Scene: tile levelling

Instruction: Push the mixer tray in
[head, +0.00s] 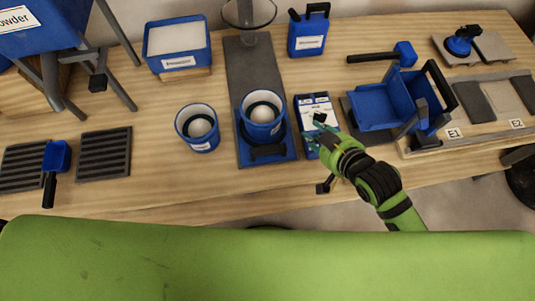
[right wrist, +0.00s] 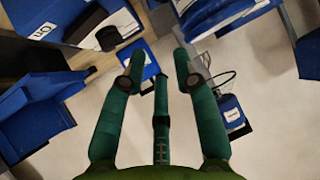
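The mixer tray (head: 282,154) is a blue tray with a dark handle (head: 268,151) at the front end of the dark grey mixer base (head: 248,68). A blue cup (head: 262,128) with white contents stands upright on it. The tray sits near the table's front edge, with bare base behind it. My right gripper (head: 319,141) is to the right of the tray, over the front of a blue and white panel, apart from the handle. In the right wrist view its teal fingers (right wrist: 157,75) are spread with nothing between them. My left gripper is not in view.
A second blue cup (head: 198,128) stands left of the tray. The blue and white panel (head: 316,112) lies right of it, and a blue scoop-like container (head: 378,106) is further right. A glass bowl (head: 248,12) is over the base's back. Wood between the cups and the front edge is clear.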

